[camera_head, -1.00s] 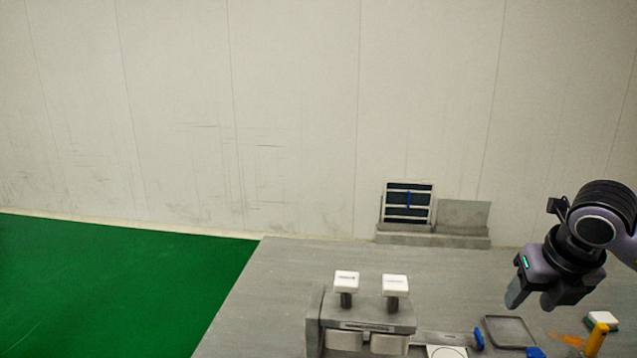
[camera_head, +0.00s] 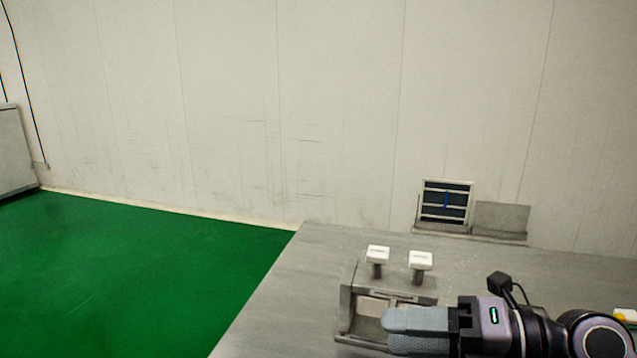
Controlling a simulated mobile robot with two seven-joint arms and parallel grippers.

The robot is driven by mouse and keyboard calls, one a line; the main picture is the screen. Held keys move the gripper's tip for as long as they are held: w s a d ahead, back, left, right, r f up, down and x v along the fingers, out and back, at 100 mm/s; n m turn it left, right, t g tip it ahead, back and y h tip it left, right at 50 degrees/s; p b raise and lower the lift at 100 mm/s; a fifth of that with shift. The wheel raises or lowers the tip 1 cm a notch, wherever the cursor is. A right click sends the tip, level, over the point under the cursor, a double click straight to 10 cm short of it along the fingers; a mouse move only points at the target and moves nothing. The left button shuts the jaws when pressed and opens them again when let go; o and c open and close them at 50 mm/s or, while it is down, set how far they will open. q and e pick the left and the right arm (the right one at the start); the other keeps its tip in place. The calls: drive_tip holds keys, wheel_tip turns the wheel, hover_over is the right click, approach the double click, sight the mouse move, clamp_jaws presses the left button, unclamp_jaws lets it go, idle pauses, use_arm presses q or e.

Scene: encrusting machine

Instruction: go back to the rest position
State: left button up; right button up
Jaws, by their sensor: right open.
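My right gripper (camera_head: 418,330) is at the bottom right of the head view, its grey fingers pointing left. It is open, and nothing shows between the fingers. It stands in front of the lower right part of the encrusting machine (camera_head: 362,289) and hides that part. Whether it touches the machine cannot be told. The machine is a grey metal block with two white-topped knobs (camera_head: 377,252) standing on it. My left gripper is not in view.
The grey table (camera_head: 290,285) has free room left of the machine. A dark slatted panel (camera_head: 446,201) and a plain grey plate (camera_head: 501,217) stand against the back wall. Green floor (camera_head: 140,260) lies to the left. A grey cabinet (camera_head: 14,155) stands at the far left.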

drive_tip(key=w+d+r+m+t+h, duration=0.1)
drive_tip(key=d+r+m+t, duration=0.15)
drive_tip(key=m+t, duration=0.5)
drive_tip(key=w+d+r+m+t, duration=0.1)
drive_tip(key=r+m+t, duration=0.2)
drive_tip(key=m+t, duration=0.4)
drive_tip(key=d+f+m+g+h, duration=0.2)
drive_tip(key=d+f+m+h, duration=0.7)
drive_tip(key=f+m+h, duration=0.45)
drive_tip(key=s+a+f+m+g, duration=0.1)
drive_tip(key=s+f+m+g, duration=0.5)
drive_tip(key=s+f+g, duration=1.1)
drive_tip(key=w+a+f+t+y+b, duration=0.1)
drive_tip(key=w+a+f+t+y, duration=0.1)
drive_tip(key=f+t, duration=0.7)
drive_tip(key=shift+w+a+f+n, duration=0.4)
drive_tip(key=shift+w+a+f, duration=0.15)
drive_tip(key=shift+f, duration=0.6)
drive_tip(key=shift+t, duration=0.35)
